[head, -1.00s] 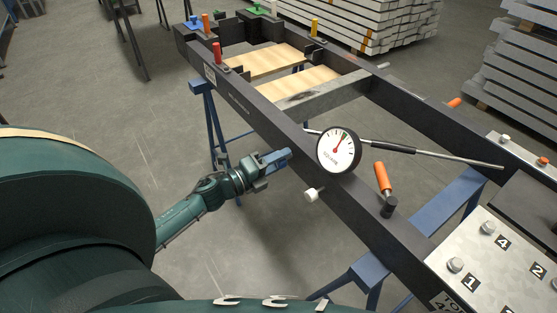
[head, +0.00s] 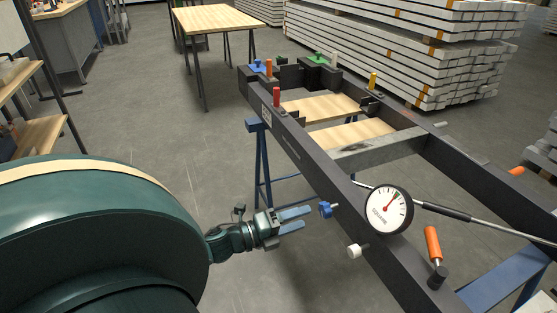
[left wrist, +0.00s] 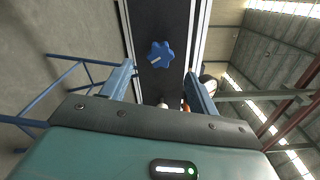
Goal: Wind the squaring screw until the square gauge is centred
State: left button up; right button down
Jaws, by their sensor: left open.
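The square gauge (head: 388,208) is a round white dial on the dark frame (head: 322,178); its red needle points up and to the right, toward a green mark. A blue lobed knob (head: 327,209), which looks like the squaring screw, sticks out of the frame's near side, left of the gauge. It also shows in the left wrist view (left wrist: 161,54), ahead and between the fingers. My left gripper (head: 297,219) is open and empty, its blue fingers pointing at the knob with a small gap. My right gripper is not in view.
A white knob (head: 354,251) sticks out below the gauge. An orange handle (head: 433,243) stands to its right. A rod (head: 446,211) crosses the frame behind the gauge. Blue trestles (head: 262,165) carry the frame. The floor left of it is clear.

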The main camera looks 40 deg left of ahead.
pick_arm(q)
jog(key=v, duration=0.5)
jog(key=shift+s+a, duration=0.1)
jog(key=shift+s, duration=0.1)
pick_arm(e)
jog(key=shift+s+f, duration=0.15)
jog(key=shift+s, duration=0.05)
